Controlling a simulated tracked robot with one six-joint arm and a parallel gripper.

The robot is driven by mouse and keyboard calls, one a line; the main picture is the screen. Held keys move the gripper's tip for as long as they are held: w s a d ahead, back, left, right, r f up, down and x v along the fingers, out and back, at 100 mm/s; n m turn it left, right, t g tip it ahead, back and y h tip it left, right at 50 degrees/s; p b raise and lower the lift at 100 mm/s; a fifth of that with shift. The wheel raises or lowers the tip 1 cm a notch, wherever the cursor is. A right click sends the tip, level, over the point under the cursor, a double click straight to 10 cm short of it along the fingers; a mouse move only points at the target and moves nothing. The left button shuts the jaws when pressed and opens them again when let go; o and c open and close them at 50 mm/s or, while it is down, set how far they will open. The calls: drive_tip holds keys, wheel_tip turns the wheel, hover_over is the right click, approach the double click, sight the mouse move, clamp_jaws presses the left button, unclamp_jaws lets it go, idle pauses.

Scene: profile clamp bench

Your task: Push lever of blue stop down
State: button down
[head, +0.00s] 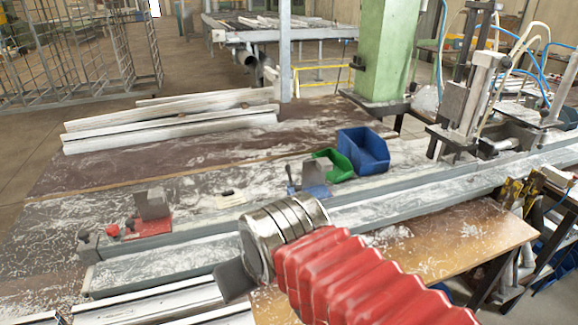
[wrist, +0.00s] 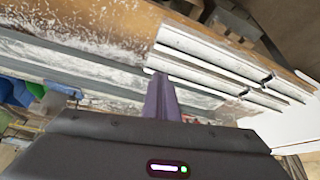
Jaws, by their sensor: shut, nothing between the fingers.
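The blue stop (head: 315,186) sits on the grey rail, with a grey block on its blue base. In the wrist view my gripper (wrist: 161,97) shows as closed fingers with nothing held. A blue patch (wrist: 68,90) at the left there may be the stop; its lever cannot be made out.
A green bin (head: 335,164) and a blue bin (head: 364,152) stand just behind the blue stop. White profiles (head: 170,122) lie on the bench behind. A clamp machine (head: 468,105) stands at right.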

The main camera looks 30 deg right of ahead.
drive_tip(key=w+d+r+m+h, duration=0.1)
drive_tip(key=w+d+r, duration=0.2)
drive_tip(key=w+d, duration=0.4)
drive_tip(key=w+d+r+m, duration=0.1)
drive_tip(key=w+d+r, duration=0.25)
drive_tip(key=w, duration=0.55)
drive_tip(key=w+d, duration=0.6)
drive_tip(key=d, duration=0.3)
drive_tip(key=w+d+f+m+t+h, duration=0.1)
drive_tip(key=w+d, duration=0.4)
drive_tip(key=d, duration=0.4)
drive_tip(key=shift+w+f+h, duration=0.3)
drive_tip(key=shift+w, duration=0.05)
drive_tip(key=shift+w+f, duration=0.1)
approach(288, 169)
drive_tip(key=x, duration=0.4)
drive_tip(key=shift+f, duration=0.4)
drive_tip(key=shift+w+d+f, duration=0.35)
drive_tip(key=shift+w+f, duration=0.15)
drive_tip(key=shift+w, duration=0.1)
